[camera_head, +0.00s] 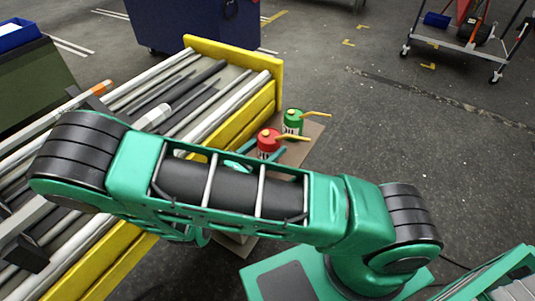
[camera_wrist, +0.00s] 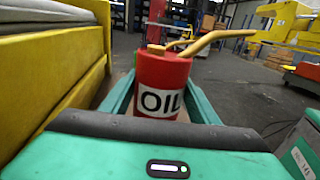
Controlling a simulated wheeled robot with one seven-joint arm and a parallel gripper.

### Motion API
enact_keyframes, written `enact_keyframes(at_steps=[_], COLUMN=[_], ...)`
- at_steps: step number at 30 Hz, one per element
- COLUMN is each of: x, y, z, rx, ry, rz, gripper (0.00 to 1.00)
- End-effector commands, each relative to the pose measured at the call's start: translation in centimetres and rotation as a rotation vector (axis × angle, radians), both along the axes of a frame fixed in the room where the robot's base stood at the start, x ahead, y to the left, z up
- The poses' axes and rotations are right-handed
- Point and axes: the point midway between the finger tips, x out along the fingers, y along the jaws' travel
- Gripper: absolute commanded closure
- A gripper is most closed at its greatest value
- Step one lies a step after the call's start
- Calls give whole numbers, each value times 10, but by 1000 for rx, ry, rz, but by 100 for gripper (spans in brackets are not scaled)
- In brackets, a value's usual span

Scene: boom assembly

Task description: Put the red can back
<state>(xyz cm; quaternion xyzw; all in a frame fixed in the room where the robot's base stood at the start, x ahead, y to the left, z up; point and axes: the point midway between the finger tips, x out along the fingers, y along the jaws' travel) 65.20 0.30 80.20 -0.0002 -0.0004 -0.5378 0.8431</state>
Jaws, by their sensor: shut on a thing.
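The red can (camera_head: 268,142) has a yellow cap and a yellow spout pointing right. In the wrist view the red can (camera_wrist: 162,75) looks upright and shows a white OIL label. My gripper (camera_wrist: 160,103) is shut on it, with one teal finger on each side. The gripper also shows partly in the head view (camera_head: 262,155), behind my arm. A green can (camera_head: 293,122) with a yellow spout stands just beyond the red one. The can's bottom is hidden, so I cannot tell whether it touches the surface below.
A brown board (camera_head: 309,138) lies under the green can. A yellow-edged rack (camera_head: 230,54) holding several long bars is close on the left. A blue cabinet (camera_head: 185,22) stands behind it. A wheeled cart (camera_head: 460,40) is at the far right. The floor to the right is open.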

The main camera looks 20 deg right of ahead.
Motion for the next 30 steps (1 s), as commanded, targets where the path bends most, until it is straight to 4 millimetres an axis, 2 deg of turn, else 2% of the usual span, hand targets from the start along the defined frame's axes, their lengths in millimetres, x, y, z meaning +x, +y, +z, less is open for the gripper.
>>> enact_keyframes(at_steps=[7, 18, 19, 21, 30], x=[0, 0, 0, 0, 0], y=[0, 0, 0, 0, 0], z=[-32, -35, -35, -35, -34], rx=[-2, -1, 0, 0, 0], ry=[1, 0, 1, 1, 1], rz=[1, 0, 1, 0, 0], gripper=[72, 72, 38, 26, 26])
